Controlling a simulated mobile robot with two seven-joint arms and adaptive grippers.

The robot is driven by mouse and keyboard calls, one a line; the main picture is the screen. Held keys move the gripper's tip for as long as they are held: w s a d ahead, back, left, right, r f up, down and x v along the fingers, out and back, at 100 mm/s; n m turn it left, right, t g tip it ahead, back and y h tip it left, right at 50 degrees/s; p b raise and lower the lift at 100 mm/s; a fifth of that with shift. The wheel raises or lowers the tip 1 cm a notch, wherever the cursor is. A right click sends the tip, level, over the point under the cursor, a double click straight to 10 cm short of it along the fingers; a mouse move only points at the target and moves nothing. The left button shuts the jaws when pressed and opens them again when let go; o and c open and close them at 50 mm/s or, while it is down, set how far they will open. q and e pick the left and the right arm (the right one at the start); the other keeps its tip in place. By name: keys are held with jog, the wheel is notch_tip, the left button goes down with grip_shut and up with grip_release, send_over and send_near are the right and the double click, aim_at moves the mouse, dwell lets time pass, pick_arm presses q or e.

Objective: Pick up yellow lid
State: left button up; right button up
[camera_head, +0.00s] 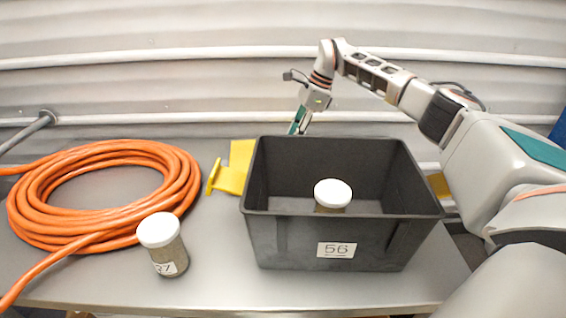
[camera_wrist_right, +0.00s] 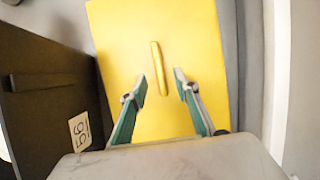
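The yellow lid (camera_head: 234,172) lies flat on the table behind the dark crate (camera_head: 290,240), which hides much of it in the head view. The right wrist view shows the lid (camera_wrist_right: 125,45) as a broad yellow panel with a raised bar handle (camera_wrist_right: 158,68) in its middle. My right gripper (camera_wrist_right: 160,76) is open and empty. Its two teal fingers point at the handle, one on each side; I cannot tell the exact gap. In the head view my right gripper (camera_head: 298,124) reaches down behind the crate, its tips partly hidden. My left gripper is not in view.
The crate, labelled 56, holds a white-capped jar (camera_head: 332,194). Another white-capped jar (camera_head: 166,250) stands at the front left of the table. A coiled orange hose (camera_head: 180,185) covers the left side. A corrugated wall with pipes stands behind.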

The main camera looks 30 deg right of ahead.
jog(key=x, duration=0.5)
jog(key=shift+s+a, duration=0.1)
jog(key=shift+c, duration=0.5)
grip_shut()
